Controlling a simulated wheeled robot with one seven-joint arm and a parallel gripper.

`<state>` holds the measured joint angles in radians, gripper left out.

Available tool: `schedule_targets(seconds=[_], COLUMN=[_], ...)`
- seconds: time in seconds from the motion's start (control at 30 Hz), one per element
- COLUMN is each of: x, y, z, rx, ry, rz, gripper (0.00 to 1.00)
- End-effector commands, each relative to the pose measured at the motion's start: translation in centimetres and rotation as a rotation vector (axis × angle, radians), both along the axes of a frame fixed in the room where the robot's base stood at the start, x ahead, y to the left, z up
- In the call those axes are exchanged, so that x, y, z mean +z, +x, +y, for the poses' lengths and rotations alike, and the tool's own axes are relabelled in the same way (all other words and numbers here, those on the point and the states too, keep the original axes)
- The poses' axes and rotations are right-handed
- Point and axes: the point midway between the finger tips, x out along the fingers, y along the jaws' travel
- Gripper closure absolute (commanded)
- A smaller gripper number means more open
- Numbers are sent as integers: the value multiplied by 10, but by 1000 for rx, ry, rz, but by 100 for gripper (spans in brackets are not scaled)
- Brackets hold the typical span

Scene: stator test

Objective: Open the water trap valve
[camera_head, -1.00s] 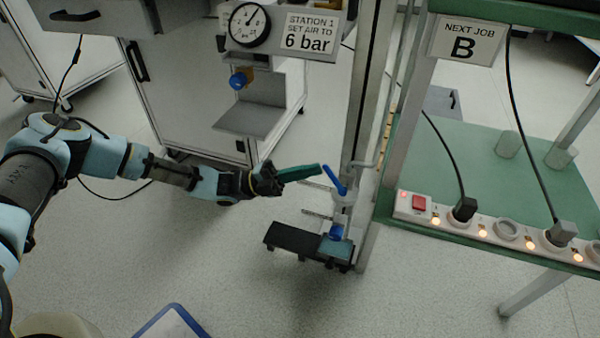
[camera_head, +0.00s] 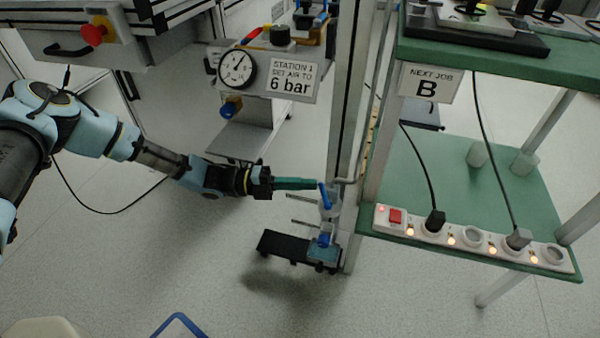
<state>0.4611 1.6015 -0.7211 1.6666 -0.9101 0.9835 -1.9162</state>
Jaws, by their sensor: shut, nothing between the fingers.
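The water trap (camera_head: 328,218) is a small clear and whitish unit at the lower part of the metal upright, left of the green bench. Its blue lever (camera_head: 325,196) stands up, leaning slightly left in the picture. A blue part (camera_head: 323,240) sits at its lower end, above a small black platform. My gripper (camera_head: 315,184) comes in from the left with its green fingers shut and empty. The fingertips are at the upper end of the lever; they look touching or very close, but I cannot tell which.
A black platform (camera_head: 272,246) juts out left below the trap. The metal upright (camera_head: 352,110) stands just behind it. The green bench (camera_head: 450,165) with a power strip (camera_head: 470,240) is at the right. A gauge (camera_head: 237,69) hangs above my arm. Floor at lower left is mostly clear.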

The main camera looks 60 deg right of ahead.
Motion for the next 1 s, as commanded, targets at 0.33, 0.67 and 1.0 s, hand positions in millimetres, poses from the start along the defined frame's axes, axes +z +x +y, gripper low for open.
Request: schedule_targets(seconds=[0.33, 0.67, 1.0], x=[8, 8, 8], y=[-11, -13, -9], z=[-4, -4, -3], rx=[0, 0, 1], ry=[13, 13, 13], rz=[-40, -39, -39], gripper=[100, 100, 100])
